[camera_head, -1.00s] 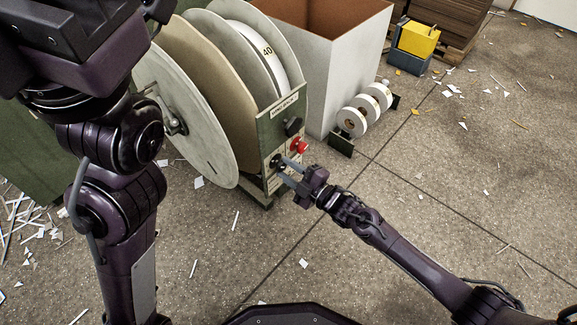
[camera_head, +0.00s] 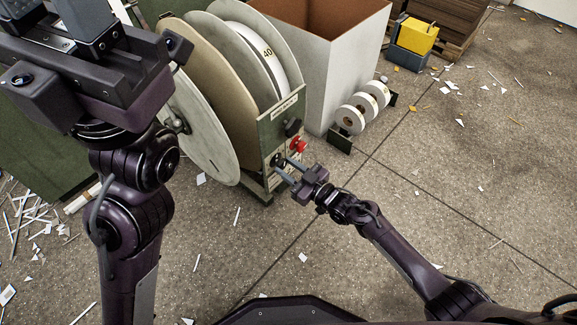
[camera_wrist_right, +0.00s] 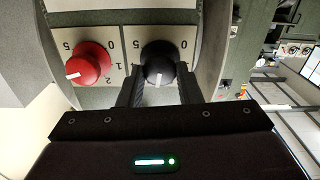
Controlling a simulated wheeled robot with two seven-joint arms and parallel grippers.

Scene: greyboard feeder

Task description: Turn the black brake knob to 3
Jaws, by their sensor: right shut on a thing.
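The black knob (camera_wrist_right: 158,62) sits on a pale dial plate with a 0 and a 5 beside it. Its white mark points toward the bottom of the right wrist view. My right gripper (camera_wrist_right: 158,88) has its fingers on either side of this knob and is shut on it. In the head view this right gripper (camera_head: 284,169) reaches the lower front of the green feeder panel (camera_head: 272,135), and the knob (camera_head: 277,160) is partly hidden by the fingers. My left gripper (camera_head: 58,20) is at the top left, fingers apart, empty.
A red knob (camera_wrist_right: 88,64) is beside the black one on a numbered plate; it also shows in the head view (camera_head: 298,146). Another black knob (camera_head: 293,127) is above it. Large reel discs (camera_head: 205,125) stand left of the panel. White rolls (camera_head: 362,108) sit at right.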

